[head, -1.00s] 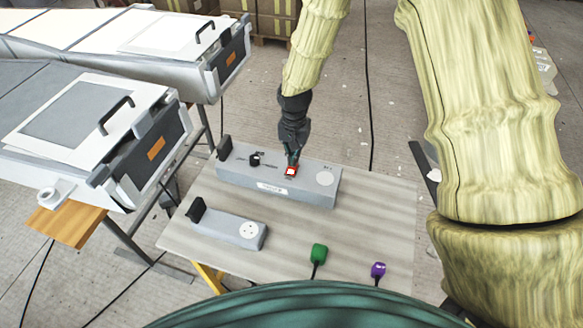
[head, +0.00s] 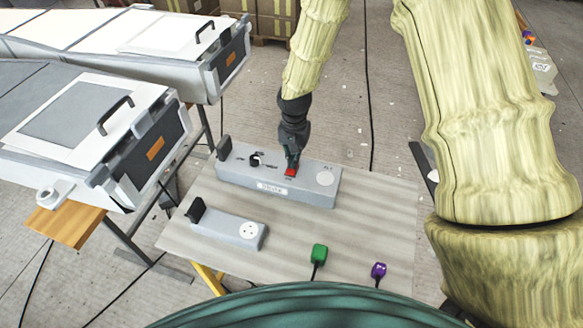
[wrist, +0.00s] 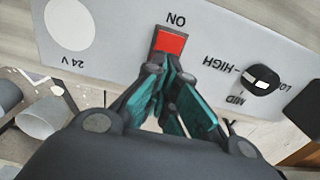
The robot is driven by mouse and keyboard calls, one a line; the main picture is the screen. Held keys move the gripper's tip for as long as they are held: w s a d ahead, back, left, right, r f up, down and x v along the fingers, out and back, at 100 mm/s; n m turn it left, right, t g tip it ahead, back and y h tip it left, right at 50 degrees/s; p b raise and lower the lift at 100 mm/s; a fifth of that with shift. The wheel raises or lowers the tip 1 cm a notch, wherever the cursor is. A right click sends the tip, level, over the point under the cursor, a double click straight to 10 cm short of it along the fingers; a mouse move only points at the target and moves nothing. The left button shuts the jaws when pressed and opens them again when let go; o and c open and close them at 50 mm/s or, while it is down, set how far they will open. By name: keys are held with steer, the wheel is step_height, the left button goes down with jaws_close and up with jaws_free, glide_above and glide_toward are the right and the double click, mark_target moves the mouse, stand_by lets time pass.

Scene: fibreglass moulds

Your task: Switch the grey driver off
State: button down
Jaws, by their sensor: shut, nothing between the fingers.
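The grey driver (head: 235,175) is a long box on the table, with a white label on its front face. Its red rocker switch (head: 290,173) sits on top, right of the black knob (head: 255,159). In the wrist view the switch (wrist: 171,42) is plain red in a dark frame, with "ON" lettering beside it. My gripper (head: 292,164) is shut and empty, pointing down at the switch. In the wrist view its teal fingertips (wrist: 171,68) are right at the switch's near edge and partly cover it. I cannot tell whether they touch it.
A smaller grey box (head: 225,228) with a round socket lies nearer on the table (head: 350,230). A green plug (head: 319,253) and a purple plug (head: 379,269) lie at the front. Large white moulds (head: 60,120) stand at left. The table's right side is clear.

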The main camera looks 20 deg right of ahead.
stand_by(0.3)
steer(key=shift+r+p, duration=2.7)
steer(key=shift+r, duration=0.75)
